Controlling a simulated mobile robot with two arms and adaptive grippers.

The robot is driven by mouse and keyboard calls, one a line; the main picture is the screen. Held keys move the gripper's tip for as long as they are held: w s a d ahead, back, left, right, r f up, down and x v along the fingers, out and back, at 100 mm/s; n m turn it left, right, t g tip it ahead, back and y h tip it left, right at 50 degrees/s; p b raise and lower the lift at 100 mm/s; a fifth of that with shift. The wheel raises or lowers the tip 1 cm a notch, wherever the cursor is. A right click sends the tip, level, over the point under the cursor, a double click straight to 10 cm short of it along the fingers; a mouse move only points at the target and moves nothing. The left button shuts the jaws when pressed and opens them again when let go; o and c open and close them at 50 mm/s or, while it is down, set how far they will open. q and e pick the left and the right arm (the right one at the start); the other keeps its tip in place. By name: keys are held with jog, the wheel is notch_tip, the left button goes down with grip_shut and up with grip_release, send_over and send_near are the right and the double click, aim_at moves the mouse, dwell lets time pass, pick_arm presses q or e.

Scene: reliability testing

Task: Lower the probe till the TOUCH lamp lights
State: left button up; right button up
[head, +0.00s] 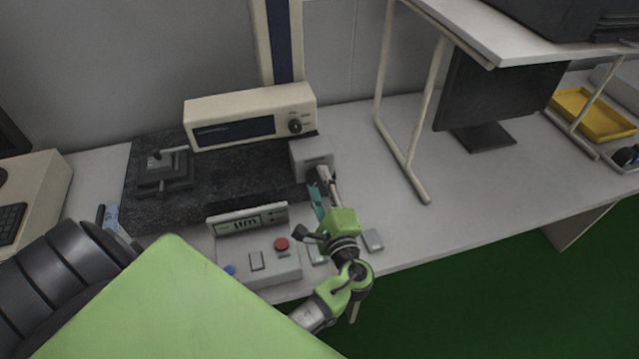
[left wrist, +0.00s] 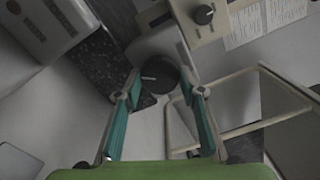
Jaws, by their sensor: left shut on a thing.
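My left gripper (head: 325,182) is at the right side of a small grey box (head: 312,158) on the dark granite plate. In the left wrist view its teal fingers (left wrist: 162,92) are closed around a round black knob (left wrist: 160,74) with a white mark. A cream instrument head (head: 250,117) with a dark window and a black dial spans the plate's back. A dark grey fixture (head: 163,171) stands on the plate's left. I cannot make out the probe tip or a lit TOUCH lamp. My right gripper is not in view.
A control box (head: 262,262) with a display (head: 247,222), a red button (head: 281,243) and a blue button (head: 230,269) sits in front of the plate. A white shelf frame (head: 420,160), a monitor (head: 495,95) and a yellow tray (head: 600,118) stand right. The table between is clear.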

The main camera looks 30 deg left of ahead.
pick_arm(q)
jog(key=o, duration=1.1)
jog(key=v, duration=1.2)
